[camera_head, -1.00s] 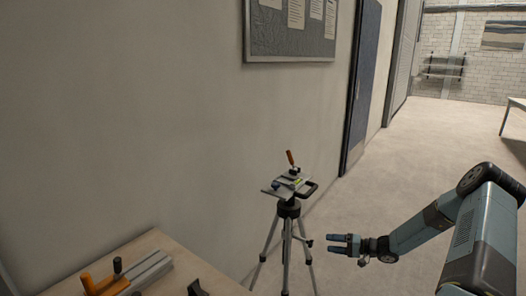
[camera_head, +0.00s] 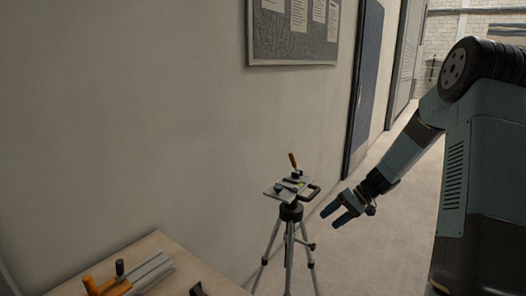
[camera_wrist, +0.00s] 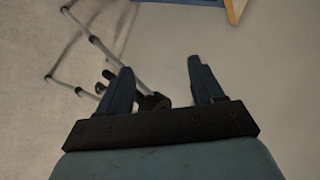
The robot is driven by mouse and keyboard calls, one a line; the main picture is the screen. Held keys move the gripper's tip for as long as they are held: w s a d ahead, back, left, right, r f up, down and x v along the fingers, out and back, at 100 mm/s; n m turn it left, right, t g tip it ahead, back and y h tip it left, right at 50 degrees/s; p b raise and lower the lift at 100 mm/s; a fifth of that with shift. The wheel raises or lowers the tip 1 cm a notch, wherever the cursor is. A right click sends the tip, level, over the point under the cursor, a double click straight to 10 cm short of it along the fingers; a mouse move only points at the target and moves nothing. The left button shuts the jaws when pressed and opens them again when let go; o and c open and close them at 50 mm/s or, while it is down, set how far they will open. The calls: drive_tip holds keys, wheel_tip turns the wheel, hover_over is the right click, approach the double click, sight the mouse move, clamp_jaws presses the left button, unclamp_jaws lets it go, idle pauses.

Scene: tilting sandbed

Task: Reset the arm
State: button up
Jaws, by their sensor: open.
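My gripper (camera_head: 340,214) is open and empty in the head view. It hangs in the air to the right of the tripod, with its two blue fingers pointing down and left. In the wrist view my gripper (camera_wrist: 160,85) shows both fingers spread apart with nothing between their tips. My arm comes from the right edge, bent at a raised elbow, and slopes down to the gripper. The tripod (camera_head: 290,213) stands upright, carrying a small plate with an orange-handled tool; the gripper looks apart from it.
A wooden bench (camera_head: 150,248) with an orange and grey fixture is at the lower left. A wall with a notice board (camera_head: 293,35) runs along the left, then a blue door (camera_head: 364,80). The floor (camera_head: 385,245) beneath the gripper looks clear. In the wrist view, tripod legs (camera_wrist: 108,50) show at upper left.

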drive_tip(key=s+a+r+t+h, duration=0.25)
drive_tip(key=s+r+h, duration=0.35)
drive_tip(key=s+r, duration=1.15)
drive_tip(key=s+d+r+m+t+h, duration=0.1)
drive_tip(key=s+r, duration=0.3)
drive_tip(key=s, duration=0.3)
drive_tip(key=s+d+r+t+h, duration=0.1)
drive_tip(key=s+r+t+h, duration=0.1)
drive_tip(key=s+r, duration=0.2)
drive_tip(key=s, duration=0.3)
drive_tip(key=shift+s+r+m, duration=0.15)
drive_tip(key=shift+r+m, duration=0.05)
drive_tip(key=shift+m, duration=0.2)
